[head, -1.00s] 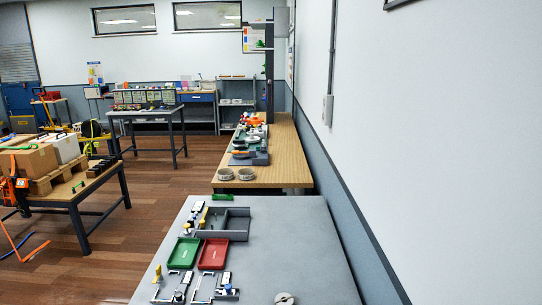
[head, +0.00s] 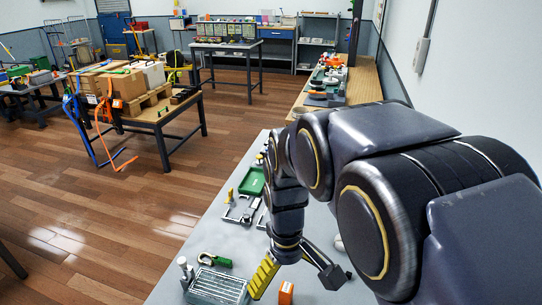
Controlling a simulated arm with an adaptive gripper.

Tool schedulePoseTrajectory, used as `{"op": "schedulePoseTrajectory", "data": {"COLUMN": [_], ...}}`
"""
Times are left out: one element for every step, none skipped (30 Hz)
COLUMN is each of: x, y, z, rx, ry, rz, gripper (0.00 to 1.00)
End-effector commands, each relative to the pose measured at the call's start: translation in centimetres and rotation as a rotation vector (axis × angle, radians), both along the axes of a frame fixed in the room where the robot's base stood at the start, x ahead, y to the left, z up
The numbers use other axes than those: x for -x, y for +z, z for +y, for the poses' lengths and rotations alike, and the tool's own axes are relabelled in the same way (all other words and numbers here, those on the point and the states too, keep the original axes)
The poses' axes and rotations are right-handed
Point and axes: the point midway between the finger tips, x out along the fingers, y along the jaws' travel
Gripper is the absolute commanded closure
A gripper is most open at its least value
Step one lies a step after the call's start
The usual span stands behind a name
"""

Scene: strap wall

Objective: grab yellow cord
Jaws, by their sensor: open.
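I cannot make out a yellow cord for certain in the head view. A small yellow shape (head: 174,76) shows behind the boxes on the far table, too small to tell what it is. My gripper (head: 296,284) hangs at the lower middle of the head view, pointing down over the grey table (head: 215,232). Its two fingers are spread apart, a ridged yellow one on the left and a dark one on the right. Nothing shows held between them. My arm hides the right part of the grey table.
An orange block (head: 286,293) stands near my fingers. A grey ribbed block (head: 217,287), a green-and-dark hook (head: 215,260) and a green tray (head: 252,182) lie on the grey table. Orange (head: 103,130) and blue (head: 80,125) straps hang from the box table at left. Open floor lies between.

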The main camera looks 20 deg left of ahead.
Motion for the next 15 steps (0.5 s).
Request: {"op": "schedulePoseTrajectory", "data": {"x": [-0.6, -0.8, -1.0, -1.1, -1.1, -1.0, -0.8, -0.4, 0.2, 0.7, 1.2, 2.0, 2.5, 3.0, 3.7], "y": [-1.4, -2.2, -3.2, -4.1, -4.9, -6.2, -7.0, -8.1, -9.3, -10.3, -11.2, -12.4, -13.2, -13.9, -14.8], "z": [2.7, 4.1, 6.1, 7.7, 9.2, 11.3, 12.9, 14.4, 16.3, 17.7, 19.1, 20.7, 21.7, 22.7, 23.9], "rx": [0.0, -0.001, -0.006, -0.009, -0.013, -0.017, -0.022, -0.025, -0.03, -0.034, -0.041, -0.045, -0.05, -0.056, -0.062], "ry": [0.08, 0.124, 0.184, 0.231, 0.276, 0.337, 0.382, 0.429, 0.487, 0.53, 0.57, 0.62, 0.653, 0.684, 0.721], "rz": [0.001, 0.0, -0.003, -0.007, -0.011, -0.012, -0.016, -0.017, -0.017, -0.017, -0.02, -0.018, -0.02, -0.022, -0.023], "gripper": [0.09, 0.09, 0.09, 0.09, 0.09, 0.09, 0.09, 0.09, 0.09, 0.09, 0.09, 0.09, 0.09, 0.09, 0.09]}}
